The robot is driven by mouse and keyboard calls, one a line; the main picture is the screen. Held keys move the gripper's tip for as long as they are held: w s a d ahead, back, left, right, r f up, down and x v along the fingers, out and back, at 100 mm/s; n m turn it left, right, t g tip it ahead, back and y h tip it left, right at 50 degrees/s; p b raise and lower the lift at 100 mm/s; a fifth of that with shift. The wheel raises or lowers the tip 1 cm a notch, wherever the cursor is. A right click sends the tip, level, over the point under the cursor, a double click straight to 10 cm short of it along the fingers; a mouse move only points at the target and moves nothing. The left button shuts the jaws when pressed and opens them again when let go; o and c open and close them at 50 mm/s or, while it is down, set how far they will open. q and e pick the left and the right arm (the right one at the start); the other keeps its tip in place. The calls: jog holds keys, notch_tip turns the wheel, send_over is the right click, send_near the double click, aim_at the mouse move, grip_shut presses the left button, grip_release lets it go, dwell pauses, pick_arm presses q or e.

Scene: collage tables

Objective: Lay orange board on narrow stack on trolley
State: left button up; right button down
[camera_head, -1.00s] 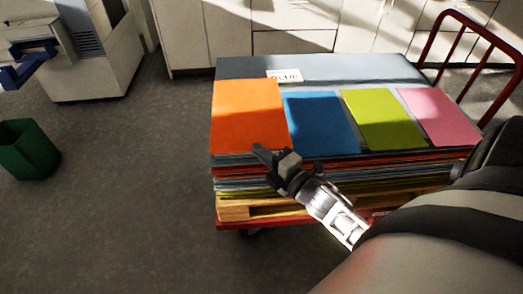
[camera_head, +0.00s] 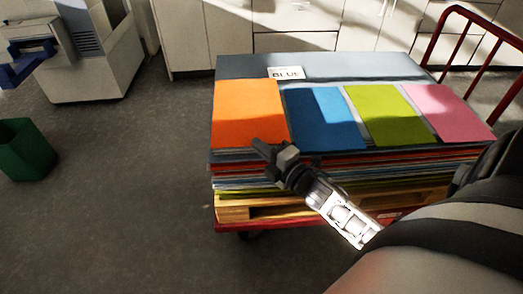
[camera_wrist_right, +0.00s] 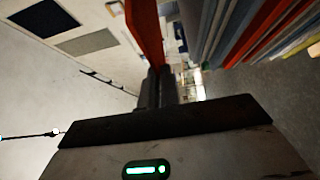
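An orange board (camera_head: 247,112) is at the left front of the layered board stack (camera_head: 330,172) on the red trolley (camera_head: 398,213). My right gripper (camera_head: 274,153) is at the orange board's front edge. In the right wrist view the orange board (camera_wrist_right: 146,32) runs out from between the close-set fingertips (camera_wrist_right: 160,85). There a gap shows between it and the stack's layered edges (camera_wrist_right: 245,30), so it appears raised. Which part is the narrow stack is not clear to me. My left gripper is not in view.
Blue (camera_head: 325,122), green (camera_head: 387,116) and pink (camera_head: 447,111) boards lie to the right. The red trolley handle (camera_head: 437,40) is at the right. A green bin (camera_head: 25,150) stands on the left; floor between is clear.

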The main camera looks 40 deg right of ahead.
pick_arm(q)
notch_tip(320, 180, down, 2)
jog(key=b, duration=0.5)
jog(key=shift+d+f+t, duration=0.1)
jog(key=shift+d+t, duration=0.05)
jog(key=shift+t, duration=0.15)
pick_arm(e)
notch_tip(320, 180, down, 5)
jog(key=w+d, duration=0.1)
jog(key=w, duration=0.2)
jog(key=shift+d+f, duration=0.15)
jog(key=shift+d, duration=0.2)
jog(key=c, duration=1.6)
grip_release()
jog(key=o, duration=0.8)
jog(key=shift+s, duration=0.1)
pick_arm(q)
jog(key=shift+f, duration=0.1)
pick_arm(e)
jog(key=shift+o, duration=0.2)
jog(key=shift+f, duration=0.2)
